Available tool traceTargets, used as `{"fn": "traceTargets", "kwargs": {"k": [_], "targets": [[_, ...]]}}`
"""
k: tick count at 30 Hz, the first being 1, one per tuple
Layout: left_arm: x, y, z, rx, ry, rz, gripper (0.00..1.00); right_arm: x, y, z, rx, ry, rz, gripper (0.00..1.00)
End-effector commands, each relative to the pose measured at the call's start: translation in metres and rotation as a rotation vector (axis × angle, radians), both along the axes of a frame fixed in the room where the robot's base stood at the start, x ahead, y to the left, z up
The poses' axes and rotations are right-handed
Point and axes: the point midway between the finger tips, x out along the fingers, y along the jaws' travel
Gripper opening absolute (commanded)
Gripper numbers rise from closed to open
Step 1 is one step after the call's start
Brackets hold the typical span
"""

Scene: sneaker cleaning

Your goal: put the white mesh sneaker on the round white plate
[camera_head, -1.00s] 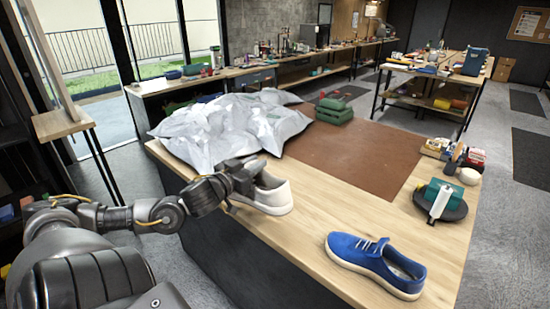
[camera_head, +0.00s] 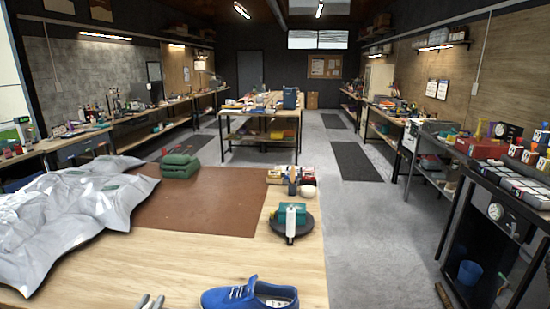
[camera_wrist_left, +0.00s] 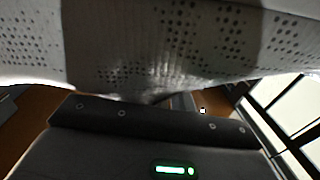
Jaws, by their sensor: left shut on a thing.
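The white mesh sneaker (camera_wrist_left: 120,45) fills the top of the left wrist view, its perforated side close to the camera. My left gripper (camera_wrist_left: 165,98) is shut on it; the fingertips are mostly hidden. I cannot make out the sneaker in the head view. Small grey prongs, seemingly gripper parts of mine, just show at the bottom edge of the head view (camera_head: 150,302). I cannot make out a round white plate. My right gripper is not identifiable in view.
A blue sneaker (camera_head: 248,295) stands at the table's front. A dark round stand (camera_head: 305,230) holds a green block and a white tool. Crumpled silver sheeting (camera_head: 60,220) lies left, a brown mat (camera_head: 215,205) in the middle. A shelf rack (camera_head: 500,190) stands right.

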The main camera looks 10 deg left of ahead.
Motion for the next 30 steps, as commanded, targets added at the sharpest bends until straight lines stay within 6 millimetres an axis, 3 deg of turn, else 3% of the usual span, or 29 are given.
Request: {"fn": "traceTargets", "kwargs": {"k": [1,3,9,15,30], "targets": [[0.003,-0.024,0.006,-0.015,-0.011,-0.014,0.0,0.0,-0.001,0.0,-0.001,0.0,0.0,0.0],[0.005,-0.053,0.013,-0.014,-0.011,-0.036,0.0,0.0,-0.001,0.0,-0.001,0.0,0.001,0.0],[0.01,-0.106,0.035,-0.006,-0.007,-0.083,0.0,0.0,-0.002,0.0,-0.002,0.0,0.001,0.0],[0.011,-0.123,0.045,0.0,-0.003,-0.098,0.0,0.0,-0.002,0.0,-0.002,0.0,0.001,0.0],[0.011,-0.124,0.045,-0.001,0.0,-0.098,0.0,0.0,0.001,0.0,0.001,0.0,0.0,0.0]]}}
